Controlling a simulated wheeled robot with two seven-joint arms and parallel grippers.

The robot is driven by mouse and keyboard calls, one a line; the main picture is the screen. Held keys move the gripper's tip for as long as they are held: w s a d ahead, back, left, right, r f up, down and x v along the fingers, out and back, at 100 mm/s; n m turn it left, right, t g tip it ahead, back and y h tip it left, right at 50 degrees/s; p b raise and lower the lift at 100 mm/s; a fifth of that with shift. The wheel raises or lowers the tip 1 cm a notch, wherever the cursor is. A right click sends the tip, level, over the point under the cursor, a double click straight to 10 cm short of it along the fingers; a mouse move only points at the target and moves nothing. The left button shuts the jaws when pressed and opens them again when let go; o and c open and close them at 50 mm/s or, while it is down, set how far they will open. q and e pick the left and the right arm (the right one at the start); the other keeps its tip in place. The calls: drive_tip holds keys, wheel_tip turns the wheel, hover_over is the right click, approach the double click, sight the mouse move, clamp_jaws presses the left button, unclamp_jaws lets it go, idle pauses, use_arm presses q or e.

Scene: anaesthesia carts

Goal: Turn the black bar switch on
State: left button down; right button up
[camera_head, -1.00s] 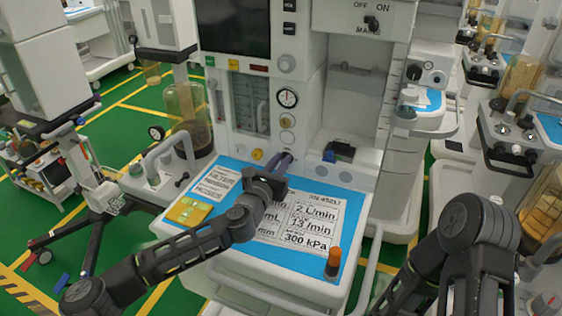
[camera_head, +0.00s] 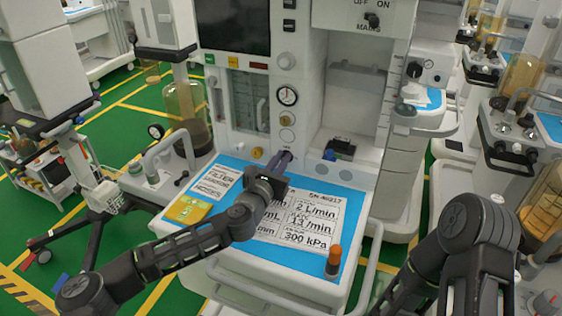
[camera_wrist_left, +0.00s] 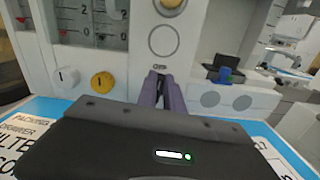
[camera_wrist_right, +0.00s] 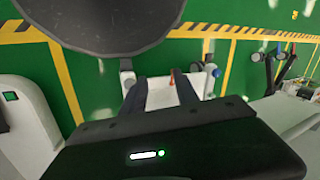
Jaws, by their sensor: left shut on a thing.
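The black bar switch (camera_wrist_left: 159,77) is a small dark piece under a short label on the front panel of the white anaesthesia machine, seen in the left wrist view. The purple-grey fingers of my left gripper (camera_wrist_left: 161,86) are shut on it and hide most of it. In the head view my left gripper (camera_head: 286,156) reaches over the worktop to the panel below the round gauge (camera_head: 287,96). Which way the bar points cannot be told. My right gripper (camera_wrist_right: 167,80) is open and empty, over the floor, in the right wrist view.
A blue worktop (camera_head: 318,262) with printed sheets lies under my left arm. An orange-topped cylinder (camera_head: 333,262) stands at its front right, a yellow box (camera_head: 188,210) at its left. A mains switch (camera_head: 372,20) is higher up. Another machine (camera_head: 520,130) stands at the right.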

use_arm(q)
drive_tip(key=m+b, duration=0.3)
drive_tip(key=m, duration=0.1)
drive_tip(key=shift+s+d+f, duration=0.1)
drive_tip(key=shift+d+f, duration=0.1)
drive_tip(key=shift+d, duration=0.1)
drive_tip(key=shift+d+m+b, duration=0.1)
drive_tip(key=shift+m+b, duration=0.35)
drive_tip(key=shift+m, duration=0.55)
drive_tip(key=c, duration=1.5)
unclamp_jaws()
drive_tip(key=shift+s, duration=0.1)
drive_tip(key=shift+b+v, duration=0.45)
drive_tip(key=shift+v, duration=3.4)
